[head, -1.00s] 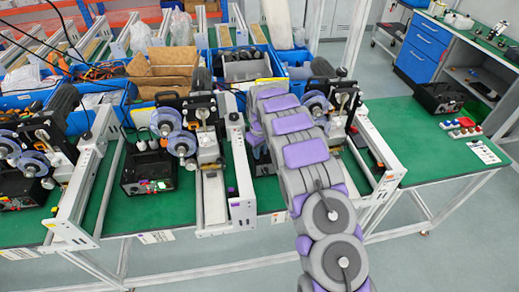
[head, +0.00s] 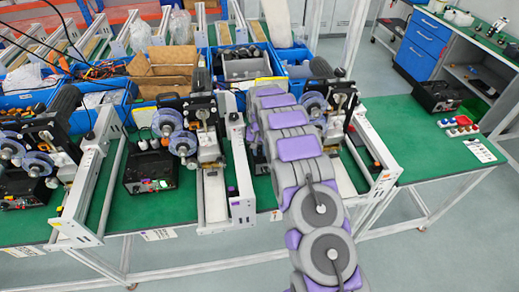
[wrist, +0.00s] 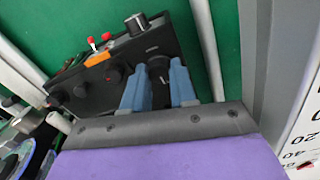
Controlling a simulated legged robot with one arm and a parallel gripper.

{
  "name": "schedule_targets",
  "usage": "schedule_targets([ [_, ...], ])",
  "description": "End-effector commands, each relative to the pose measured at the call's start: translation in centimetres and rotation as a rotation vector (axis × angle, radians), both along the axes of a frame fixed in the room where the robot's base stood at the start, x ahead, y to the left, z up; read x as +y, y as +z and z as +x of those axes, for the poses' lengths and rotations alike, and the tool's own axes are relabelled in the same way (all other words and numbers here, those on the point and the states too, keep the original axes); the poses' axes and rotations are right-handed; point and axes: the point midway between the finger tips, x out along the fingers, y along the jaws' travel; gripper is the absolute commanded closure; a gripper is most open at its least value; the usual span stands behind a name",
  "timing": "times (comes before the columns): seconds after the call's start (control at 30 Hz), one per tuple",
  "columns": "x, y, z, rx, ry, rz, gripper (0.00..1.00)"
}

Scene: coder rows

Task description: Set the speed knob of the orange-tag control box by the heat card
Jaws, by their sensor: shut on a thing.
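In the wrist view a black control box (wrist: 80,90) lies tilted across the picture, with a small orange mark (wrist: 152,49) on its face. My gripper (wrist: 158,78) has its two blue fingers closed on a dark knob (wrist: 158,66) at the box's right end. The fingers hide the knob's sides, and I cannot read its setting. A silver-topped knob (wrist: 137,24), red-tipped switches (wrist: 99,40) and other black knobs stand on the box. I cannot tell which printed card is the heat card.
Grey rails flank the box; a white scale strip (wrist: 302,135) is at right. In the head view, other black boxes (head: 150,172) and spool machines (head: 182,143) stand on the green bench (head: 210,240). Small cards (head: 158,234) line its front edge. Another card (head: 480,150) lies right.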

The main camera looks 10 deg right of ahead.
Motion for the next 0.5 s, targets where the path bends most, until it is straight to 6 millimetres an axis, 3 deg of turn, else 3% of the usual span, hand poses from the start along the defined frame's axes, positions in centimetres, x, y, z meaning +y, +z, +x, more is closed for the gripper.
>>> schedule_targets([
  [0.5, 0.07, -0.14, -0.16, 0.005, -0.036, 0.001, 1.0],
])
